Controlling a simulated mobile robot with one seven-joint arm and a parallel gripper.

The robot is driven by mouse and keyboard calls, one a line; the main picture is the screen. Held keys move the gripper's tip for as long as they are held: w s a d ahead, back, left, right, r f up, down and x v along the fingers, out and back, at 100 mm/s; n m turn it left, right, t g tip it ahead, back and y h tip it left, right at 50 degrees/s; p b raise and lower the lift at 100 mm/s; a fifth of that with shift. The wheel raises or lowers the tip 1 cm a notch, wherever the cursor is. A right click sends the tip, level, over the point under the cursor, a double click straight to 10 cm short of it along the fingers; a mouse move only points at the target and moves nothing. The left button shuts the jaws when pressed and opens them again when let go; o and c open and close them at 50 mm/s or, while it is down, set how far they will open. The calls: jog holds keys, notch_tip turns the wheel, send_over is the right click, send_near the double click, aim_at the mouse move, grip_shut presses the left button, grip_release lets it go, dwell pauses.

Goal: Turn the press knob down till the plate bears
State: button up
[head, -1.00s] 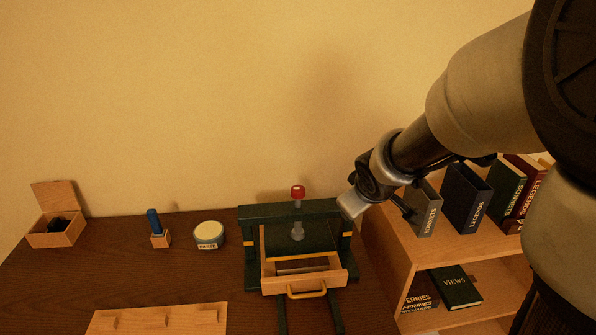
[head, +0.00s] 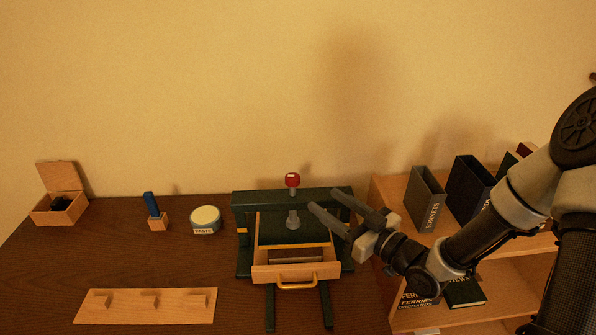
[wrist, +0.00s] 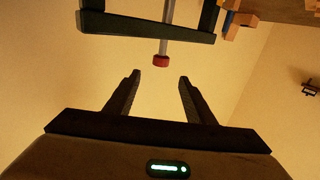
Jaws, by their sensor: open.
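The dark green press (head: 246,205) stands on the desk. Its red knob (head: 292,180) sits on top of a grey screw above the crossbar. The round grey plate (head: 293,221) hangs under the crossbar, above a wooden drawer (head: 272,272) with a yellow handle. A dark block (head: 296,255) lies in the drawer; I cannot tell the gap from plate to block.
A wooden shelf with binders (head: 424,200) stands to the right, under my arm. On the desk at left are a paste tin (head: 205,219), a blue-handled stamp (head: 152,206), an open box (head: 58,208) and a pegged board (head: 146,306).

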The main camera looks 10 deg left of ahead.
aim_at(288, 175)
jog(key=x, duration=1.7)
jog(key=shift+w+a+r, duration=0.1)
jog(key=shift+a+r, duration=0.05)
jog(key=shift+a, duration=0.1)
jog(key=c, duration=1)
jog(key=shift+c, duration=0.3)
